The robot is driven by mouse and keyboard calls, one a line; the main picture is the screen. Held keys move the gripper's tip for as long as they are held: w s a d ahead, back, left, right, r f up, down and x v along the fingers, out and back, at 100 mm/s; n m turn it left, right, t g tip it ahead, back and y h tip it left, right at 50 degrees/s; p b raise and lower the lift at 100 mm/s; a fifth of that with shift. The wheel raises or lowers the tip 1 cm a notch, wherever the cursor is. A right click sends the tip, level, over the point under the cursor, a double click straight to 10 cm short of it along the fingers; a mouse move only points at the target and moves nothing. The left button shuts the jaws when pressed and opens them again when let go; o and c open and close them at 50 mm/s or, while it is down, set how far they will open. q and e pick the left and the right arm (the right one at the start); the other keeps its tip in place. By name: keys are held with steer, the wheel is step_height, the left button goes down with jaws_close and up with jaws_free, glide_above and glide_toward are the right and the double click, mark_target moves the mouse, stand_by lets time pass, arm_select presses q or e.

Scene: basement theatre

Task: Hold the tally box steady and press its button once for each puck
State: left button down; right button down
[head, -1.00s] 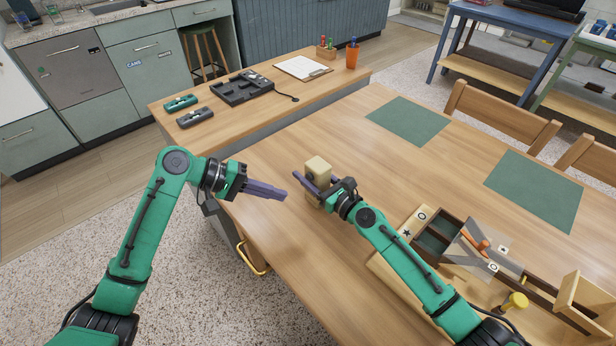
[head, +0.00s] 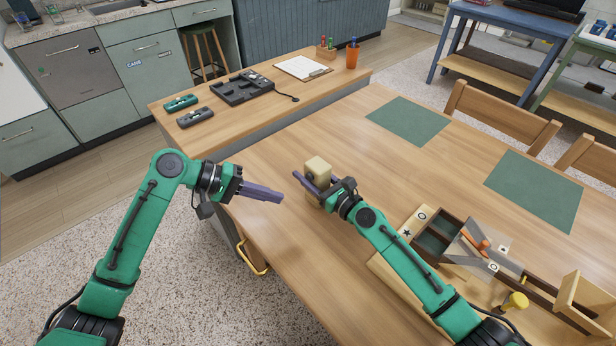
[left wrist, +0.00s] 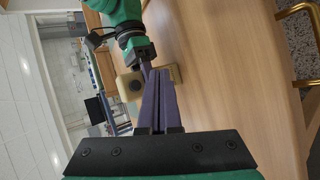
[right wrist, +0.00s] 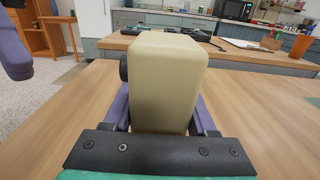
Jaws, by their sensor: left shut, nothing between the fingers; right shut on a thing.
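The tally box (head: 318,167) is a cream block on the wooden table. My right gripper (head: 312,188) is shut on it, with a finger on each side in the right wrist view (right wrist: 165,85). A dark round button (right wrist: 123,68) sticks out of the box's left side there, and shows as a dark spot on its face in the left wrist view (left wrist: 136,86). My left gripper (head: 281,199) is shut and empty, left of the box and apart from it. Its closed purple fingers (left wrist: 156,85) point toward the box. I cannot make out any pucks with certainty.
At the right, a dark wooden tray (head: 452,222), a yellow knob (head: 516,301) and a light wooden holder (head: 585,302) stand near my right arm. Green mats (head: 409,121) lie farther back. A counter behind holds a dark tray (head: 243,88) and a clipboard (head: 303,67). The table's middle is clear.

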arm_select(q)
steer(key=w+d, duration=0.4)
steer(key=shift+d, duration=0.25)
steer(key=shift+w, duration=0.2)
stand_by(1.6)
steer(key=shift+w+d, duration=0.2)
steer(key=shift+d, duration=0.1)
steer(key=shift+w+d, duration=0.35)
stand_by(0.7)
steer(key=shift+a, duration=0.1)
steer(key=shift+s+a, duration=0.6)
steer(key=shift+s, duration=0.05)
steer(key=shift+s+a, duration=1.75)
steer(key=shift+a, duration=0.05)
stand_by(1.4)
